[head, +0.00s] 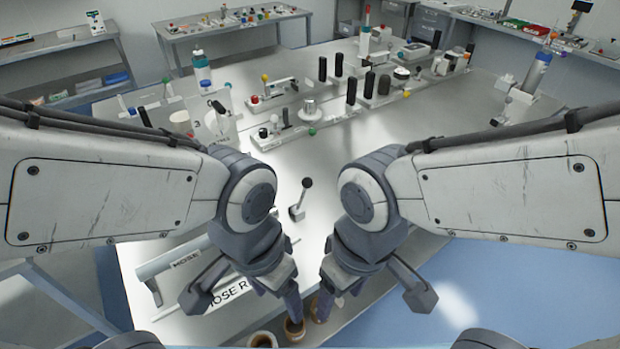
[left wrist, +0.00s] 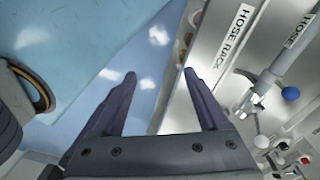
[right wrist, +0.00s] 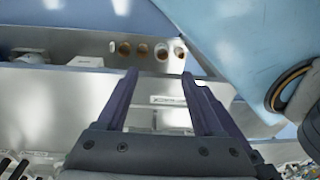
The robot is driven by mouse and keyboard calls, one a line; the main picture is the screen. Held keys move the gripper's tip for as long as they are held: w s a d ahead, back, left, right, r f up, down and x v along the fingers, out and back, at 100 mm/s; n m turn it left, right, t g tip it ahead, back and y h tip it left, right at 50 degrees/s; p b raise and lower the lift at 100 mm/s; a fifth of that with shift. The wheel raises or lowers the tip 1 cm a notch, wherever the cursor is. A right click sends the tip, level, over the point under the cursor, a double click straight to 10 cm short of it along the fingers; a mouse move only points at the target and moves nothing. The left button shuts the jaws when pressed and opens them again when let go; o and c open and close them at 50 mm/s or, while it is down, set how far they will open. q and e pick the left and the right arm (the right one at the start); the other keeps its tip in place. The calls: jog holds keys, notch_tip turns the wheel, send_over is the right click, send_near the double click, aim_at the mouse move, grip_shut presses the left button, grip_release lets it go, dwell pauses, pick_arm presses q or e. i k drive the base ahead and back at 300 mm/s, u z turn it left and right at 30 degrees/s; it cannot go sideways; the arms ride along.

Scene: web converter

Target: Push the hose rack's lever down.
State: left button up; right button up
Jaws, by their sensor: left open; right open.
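The hose rack (head: 170,262) stands at the near left edge of the table, partly hidden by my left arm. Its label (head: 226,294) reads "HOSE R" before being cut off; the full label shows in the left wrist view (left wrist: 233,37). A short lever with a dark ball knob (head: 307,183) stands up, slightly tilted, between my arms. A lever with a blue ball (left wrist: 290,93) shows beside the rack's bar; I cannot tell whether they are the same. My left gripper (head: 293,308) and right gripper (head: 324,308) are open and empty, pointing down near the table's front edge, apart from the lever.
Several brown-rimmed round openings (head: 294,329) line the table's front edge near my grippers. Farther back, the table (head: 385,145) carries several fixtures with knobs and black posts. Blue floor (head: 520,300) lies open at the right front. Side benches stand behind.

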aim_at(307, 182)
jog(key=k, duration=1.35)
jog(key=z, duration=0.4)
jog(key=i, duration=0.5)
jog(key=z, duration=0.75)
jog(key=i, duration=0.65)
jog(key=u, duration=0.45)
jog(key=i, duration=0.9)
jog(key=u, duration=0.7)
